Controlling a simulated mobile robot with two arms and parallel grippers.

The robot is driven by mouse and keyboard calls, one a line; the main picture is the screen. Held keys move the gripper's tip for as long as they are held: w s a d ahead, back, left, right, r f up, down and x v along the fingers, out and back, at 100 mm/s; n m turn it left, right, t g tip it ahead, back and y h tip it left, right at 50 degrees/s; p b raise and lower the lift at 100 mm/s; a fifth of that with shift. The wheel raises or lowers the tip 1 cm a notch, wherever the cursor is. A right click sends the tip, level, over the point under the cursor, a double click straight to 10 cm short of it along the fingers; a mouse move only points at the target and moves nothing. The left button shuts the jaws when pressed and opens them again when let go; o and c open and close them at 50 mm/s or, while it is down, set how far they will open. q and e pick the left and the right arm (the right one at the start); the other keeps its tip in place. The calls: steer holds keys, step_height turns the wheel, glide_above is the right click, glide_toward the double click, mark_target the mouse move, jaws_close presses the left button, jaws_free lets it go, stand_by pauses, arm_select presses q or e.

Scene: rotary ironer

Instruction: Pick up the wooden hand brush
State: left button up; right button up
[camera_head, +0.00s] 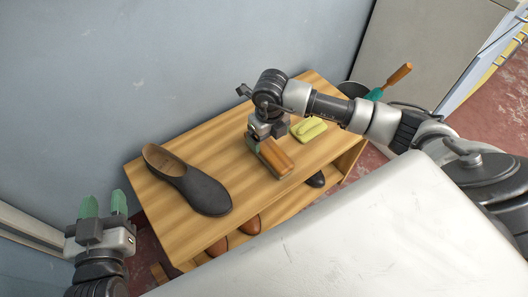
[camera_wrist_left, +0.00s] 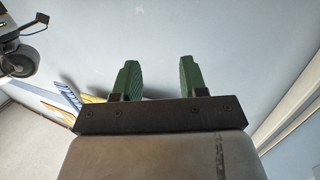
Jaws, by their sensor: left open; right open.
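The wooden hand brush (camera_head: 278,160) is a brown block lying on the slatted wooden bench top, near its front edge. My right gripper (camera_head: 267,140) points down right over the brush's far end. It is open; its fingertips are partly hidden, and I cannot tell whether they straddle or touch the brush. My left gripper (camera_head: 104,203) is open and empty, left of the bench in the head view.
A dark shoe (camera_head: 192,182) stands on the bench (camera_head: 222,140), left of the brush. A yellow-green object (camera_head: 308,129) lies to the right. More shoes (camera_head: 250,225) sit below the top. A wall (camera_head: 150,60) runs behind. A wooden-handled green tool (camera_head: 392,80) is beyond the right end.

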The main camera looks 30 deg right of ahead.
mark_target(268, 147)
steer(key=shift+s+f+b, duration=0.1)
steer(key=shift+f+b, duration=0.3)
steer(key=shift+f, duration=0.95)
step_height(268, 147, down, 3)
steer(key=shift+s+f+b, duration=0.1)
steer(key=shift+f+b, duration=0.05)
steer(key=shift+b, duration=0.55)
steer(key=shift+f, duration=0.4)
steer(key=shift+c, duration=2)
steer(key=c, duration=0.5)
steer(key=shift+c, duration=0.9)
arm_select(q)
step_height(268, 147, up, 7)
steer(key=s+t+h, duration=0.1)
steer(key=t+h, duration=0.1)
steer(key=t, duration=0.4)
steer(key=shift+a+t, duration=0.3)
steer(key=shift+a, duration=0.15)
arm_select(e)
steer(key=shift+r, duration=0.15)
